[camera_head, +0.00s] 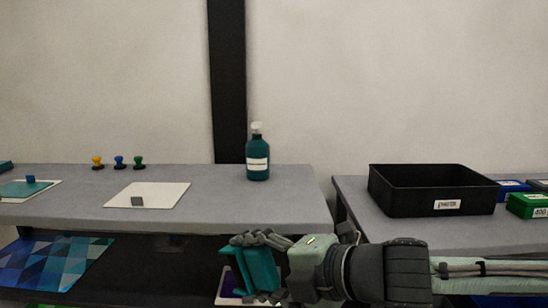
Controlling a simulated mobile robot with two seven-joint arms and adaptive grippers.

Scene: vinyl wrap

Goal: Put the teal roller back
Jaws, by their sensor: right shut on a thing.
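My right gripper (250,268) comes in from the right and points left, in front of the left table's front edge and below its top. It is shut on the teal roller (264,268), a teal block-like piece between its dark fingers. The fingers and wrist hide part of the roller. My left gripper is not in view.
The left grey table (225,206) holds a green bottle (257,158), a white board (165,195) with a grey block, and three small knobs. A lower shelf has a blue patterned sheet (45,262). A black tray (410,191) and coloured boxes stand on the right table.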

